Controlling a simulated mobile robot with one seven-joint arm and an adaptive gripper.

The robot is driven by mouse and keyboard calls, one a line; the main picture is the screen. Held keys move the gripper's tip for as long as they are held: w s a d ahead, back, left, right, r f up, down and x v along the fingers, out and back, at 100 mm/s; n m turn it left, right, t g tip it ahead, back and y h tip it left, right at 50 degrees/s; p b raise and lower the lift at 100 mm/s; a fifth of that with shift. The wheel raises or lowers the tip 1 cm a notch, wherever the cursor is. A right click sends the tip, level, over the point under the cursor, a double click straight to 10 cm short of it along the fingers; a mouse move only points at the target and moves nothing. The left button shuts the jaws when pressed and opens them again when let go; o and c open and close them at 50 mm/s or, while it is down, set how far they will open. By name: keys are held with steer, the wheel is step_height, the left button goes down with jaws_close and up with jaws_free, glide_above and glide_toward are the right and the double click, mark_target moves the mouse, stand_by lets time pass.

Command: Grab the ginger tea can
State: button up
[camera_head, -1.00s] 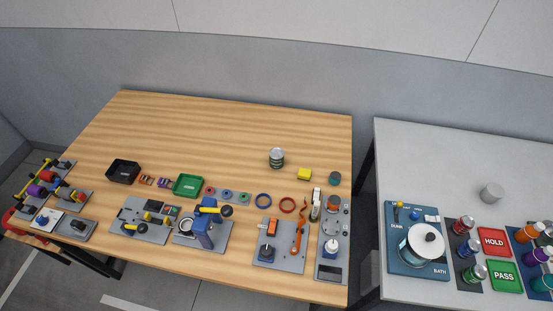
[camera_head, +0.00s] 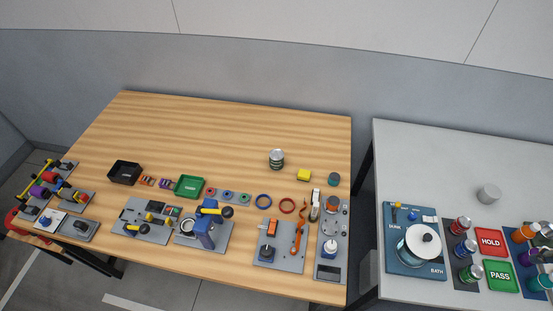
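No label reading ginger tea is legible in the head view, so I cannot tell which can it is. A silver-topped can with a dark green and pale band (camera_head: 277,159) stands upright at the back right of the wooden table. On the grey table, a red can (camera_head: 460,226), a blue can (camera_head: 465,248) and a green can (camera_head: 471,273) stand in a column. More cans, an orange one (camera_head: 525,232), a purple one and a teal one (camera_head: 541,282), stand at the right edge, partly cut off. My gripper is not in view.
A gap separates the tables.

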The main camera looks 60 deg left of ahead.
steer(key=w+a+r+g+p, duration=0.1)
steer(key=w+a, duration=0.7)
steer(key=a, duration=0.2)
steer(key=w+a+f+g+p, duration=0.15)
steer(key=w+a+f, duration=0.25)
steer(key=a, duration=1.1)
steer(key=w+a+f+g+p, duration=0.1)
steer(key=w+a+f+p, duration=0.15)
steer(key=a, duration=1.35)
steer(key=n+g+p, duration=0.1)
steer(key=p, duration=0.3)
glide_above(277, 154)
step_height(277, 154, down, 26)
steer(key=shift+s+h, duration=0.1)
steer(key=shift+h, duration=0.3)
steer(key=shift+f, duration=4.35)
